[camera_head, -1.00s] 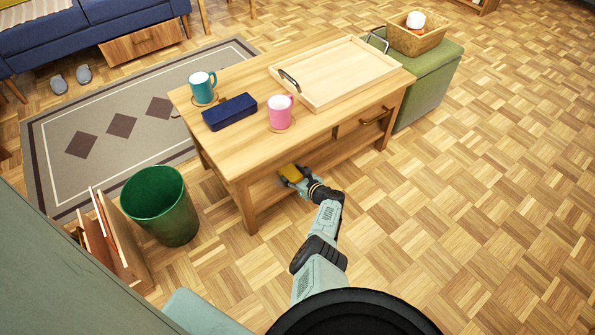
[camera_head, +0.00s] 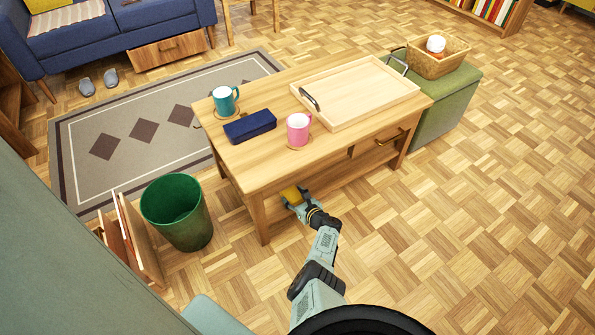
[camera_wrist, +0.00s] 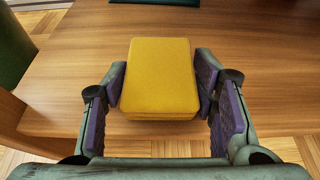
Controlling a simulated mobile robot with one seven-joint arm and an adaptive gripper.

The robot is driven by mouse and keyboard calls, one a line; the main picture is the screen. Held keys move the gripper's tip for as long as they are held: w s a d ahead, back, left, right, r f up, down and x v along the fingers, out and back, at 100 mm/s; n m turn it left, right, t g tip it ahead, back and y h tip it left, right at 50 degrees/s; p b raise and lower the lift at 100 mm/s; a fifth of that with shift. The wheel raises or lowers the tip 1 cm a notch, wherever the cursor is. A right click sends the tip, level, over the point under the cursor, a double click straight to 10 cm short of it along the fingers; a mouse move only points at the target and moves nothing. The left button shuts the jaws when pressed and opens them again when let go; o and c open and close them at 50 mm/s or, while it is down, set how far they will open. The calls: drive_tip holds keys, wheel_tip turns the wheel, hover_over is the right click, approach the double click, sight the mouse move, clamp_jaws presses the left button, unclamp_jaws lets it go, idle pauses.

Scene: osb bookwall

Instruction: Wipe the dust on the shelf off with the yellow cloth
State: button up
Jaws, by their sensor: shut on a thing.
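The yellow cloth (camera_wrist: 160,80) is a folded pad between my gripper's two fingers, lying flat on or just over the wooden shelf (camera_wrist: 60,75). My gripper (camera_wrist: 161,85) is shut on it. In the head view, my gripper (camera_head: 297,198) reaches in under the tabletop from the front, near the left front leg, and the cloth (camera_head: 291,194) shows partly beneath the table edge. The shelf (camera_head: 345,178) is the low board of the coffee table. I cannot make out any dust on the visible part of the shelf.
The tabletop (camera_head: 275,150) is close above my gripper and holds two mugs, a blue case (camera_head: 249,127) and a tray (camera_head: 355,92). A dark flat thing (camera_wrist: 165,18) lies farther back on the shelf. A green bin (camera_head: 177,212) stands left; the floor to the right is clear.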

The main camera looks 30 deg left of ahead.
drive_tip(key=shift+s+f, duration=0.15)
wheel_tip(320, 180, up, 6)
drive_tip(key=p, duration=0.6)
wheel_tip(320, 180, up, 3)
drive_tip(key=p, duration=0.3)
idle(0.3)
